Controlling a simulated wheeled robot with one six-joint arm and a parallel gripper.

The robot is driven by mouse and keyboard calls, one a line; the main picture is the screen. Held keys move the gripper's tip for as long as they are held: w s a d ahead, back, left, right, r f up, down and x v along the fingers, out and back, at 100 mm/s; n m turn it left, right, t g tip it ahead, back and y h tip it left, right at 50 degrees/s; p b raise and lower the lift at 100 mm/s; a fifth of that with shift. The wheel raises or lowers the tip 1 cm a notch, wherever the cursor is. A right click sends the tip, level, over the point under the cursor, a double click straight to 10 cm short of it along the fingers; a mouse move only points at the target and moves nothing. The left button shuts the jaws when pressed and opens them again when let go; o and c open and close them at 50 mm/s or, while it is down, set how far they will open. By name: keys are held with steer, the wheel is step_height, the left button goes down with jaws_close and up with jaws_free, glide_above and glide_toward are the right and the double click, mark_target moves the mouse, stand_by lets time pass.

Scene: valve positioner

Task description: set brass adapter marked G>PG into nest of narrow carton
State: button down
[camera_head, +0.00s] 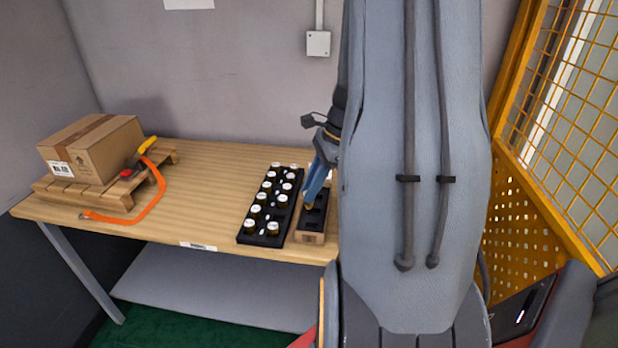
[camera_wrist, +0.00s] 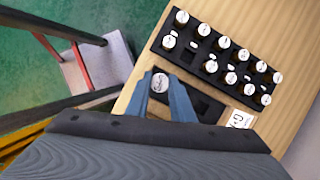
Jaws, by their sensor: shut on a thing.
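My gripper (camera_head: 308,203) is shut on a small brass adapter (camera_head: 309,206) with a white top, which shows between the blue fingertips in the wrist view (camera_wrist: 160,83). The marking on its top is too small to read. The narrow carton (camera_head: 311,238) stands on the table, with a black insert and dark square nests. In the wrist view the carton's nests (camera_wrist: 190,86) lie beside and below the fingers. The adapter is over or in the carton at one end; I cannot tell whether it touches the nest. The fingers hide part of the carton.
A black tray (camera_head: 247,239) with several white-topped adapters stands close left of the carton. A white label (camera_wrist: 238,119) lies by the carton's end. A cardboard box (camera_head: 95,148) on a small pallet and an orange strap (camera_head: 160,185) are at left. A yellow mesh fence (camera_head: 560,120) is at right.

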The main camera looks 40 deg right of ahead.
steer(key=shift+d+m+b, duration=0.4)
steer(key=shift+d+m, duration=0.05)
steer(key=shift+m, duration=0.05)
step_height(320, 180, down, 7)
steer(key=b, duration=0.6)
steer(key=shift+s+d+b, duration=0.1)
steer(key=shift+b, duration=0.3)
steer(key=shift+t+p, duration=0.3)
steer(key=shift+p, duration=0.25)
stand_by(0.5)
steer(key=shift+f+b, duration=0.3)
steer(key=shift+f, duration=1.15)
stand_by(1.5)
steer(key=c, duration=1.5)
jaws_free()
steer(key=shift+o, duration=0.2)
steer(key=b+v, duration=0.1)
steer(key=v, duration=0.6)
steer(key=shift+r, duration=0.45)
